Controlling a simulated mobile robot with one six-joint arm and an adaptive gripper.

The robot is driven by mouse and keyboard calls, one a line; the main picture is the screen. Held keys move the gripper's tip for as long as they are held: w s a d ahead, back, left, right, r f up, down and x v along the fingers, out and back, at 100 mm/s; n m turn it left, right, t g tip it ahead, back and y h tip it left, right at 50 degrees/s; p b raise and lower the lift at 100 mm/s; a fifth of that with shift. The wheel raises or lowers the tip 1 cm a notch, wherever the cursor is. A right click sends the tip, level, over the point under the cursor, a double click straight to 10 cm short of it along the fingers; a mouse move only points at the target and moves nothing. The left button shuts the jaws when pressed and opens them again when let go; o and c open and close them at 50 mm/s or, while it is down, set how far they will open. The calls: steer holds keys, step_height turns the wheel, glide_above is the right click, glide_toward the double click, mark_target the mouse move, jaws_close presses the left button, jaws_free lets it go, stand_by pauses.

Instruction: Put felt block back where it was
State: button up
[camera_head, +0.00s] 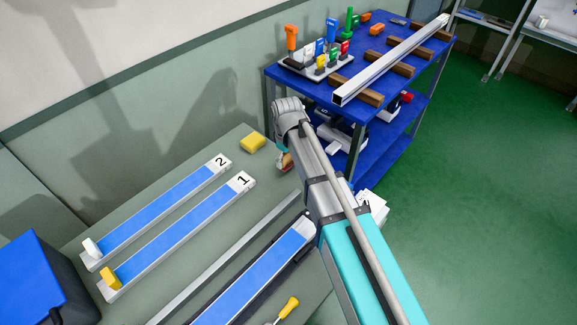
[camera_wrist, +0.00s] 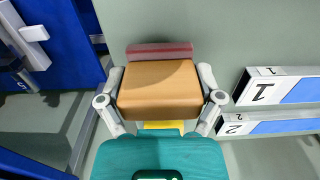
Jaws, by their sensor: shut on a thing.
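The felt block is a tan-orange block with a dull red layer along one side. In the wrist view the felt block (camera_wrist: 158,82) sits between both fingers of my gripper (camera_wrist: 160,98), which is shut on it. In the head view the felt block (camera_head: 286,161) shows only in part below my wrist, near the far right end of the grey-green bench (camera_head: 262,178). My gripper (camera_head: 281,158) is mostly hidden there by the arm. I cannot tell whether the block touches the bench.
A yellow sponge-like block (camera_head: 253,142) lies on the bench just left of my gripper. Blue-topped fixtures marked 2 (camera_head: 165,206) and 1 (camera_head: 185,230) lie further left. A blue cart (camera_head: 350,118) with a long profile (camera_head: 392,60) stands beyond the bench.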

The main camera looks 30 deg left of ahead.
steer(key=shift+f+b, duration=0.7)
steer(key=shift+f, duration=0.3)
steer(key=shift+f, duration=0.15)
steer(key=o, duration=0.9)
steer(key=shift+o, duration=0.2)
steer(key=shift+r, duration=0.2)
step_height(320, 180, up, 12)
steer(key=p, duration=1.2)
